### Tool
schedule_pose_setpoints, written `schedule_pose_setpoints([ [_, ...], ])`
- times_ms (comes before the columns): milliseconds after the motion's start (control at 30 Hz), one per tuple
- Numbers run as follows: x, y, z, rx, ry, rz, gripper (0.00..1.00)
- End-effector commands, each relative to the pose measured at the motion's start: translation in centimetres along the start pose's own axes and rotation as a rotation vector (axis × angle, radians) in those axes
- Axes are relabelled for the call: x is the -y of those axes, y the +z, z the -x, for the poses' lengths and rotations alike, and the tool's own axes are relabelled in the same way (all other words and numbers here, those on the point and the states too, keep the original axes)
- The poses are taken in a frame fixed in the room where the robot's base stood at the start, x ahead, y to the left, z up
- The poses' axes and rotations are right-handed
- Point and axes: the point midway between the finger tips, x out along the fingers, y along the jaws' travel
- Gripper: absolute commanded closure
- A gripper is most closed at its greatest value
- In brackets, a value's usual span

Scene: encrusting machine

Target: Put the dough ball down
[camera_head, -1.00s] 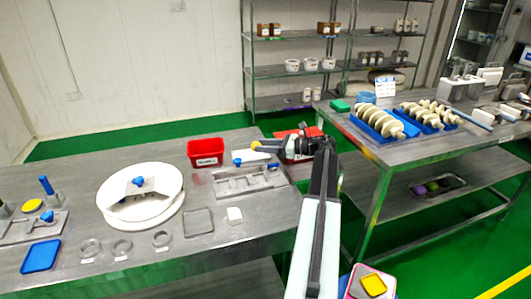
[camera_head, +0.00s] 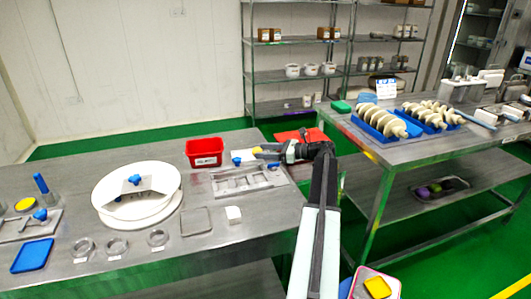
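The dough ball (camera_head: 257,149) shows as a small yellow round thing at the tip of my gripper (camera_head: 261,151). My dark gripper points left from the end of my arm and appears shut on the ball, though the fingertips are small here. The ball is over the back right part of the left steel table, near a grey metal tray with recesses (camera_head: 222,186) and a blue-knobbed white piece (camera_head: 242,158). I cannot tell whether the ball is touching anything below it.
A red bin (camera_head: 205,152) stands left of my gripper, and a red tray (camera_head: 300,135) lies behind it. A second table (camera_head: 400,152) stands right.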

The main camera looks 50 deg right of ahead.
Motion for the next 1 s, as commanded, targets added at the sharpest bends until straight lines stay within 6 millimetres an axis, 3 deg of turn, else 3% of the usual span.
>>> schedule_pose_setpoints([
  [333,0.0,0.3,0.5,-0.001,-0.001,0.0,0.4],
  [700,0.1,0.4,9.1,-0.001,-0.003,0.0,0.4],
  [833,0.1,0.3,11.2,-0.001,-0.002,0.0,0.4],
  [1000,0.1,0.2,12.2,-0.001,-0.002,0.0,0.4],
])
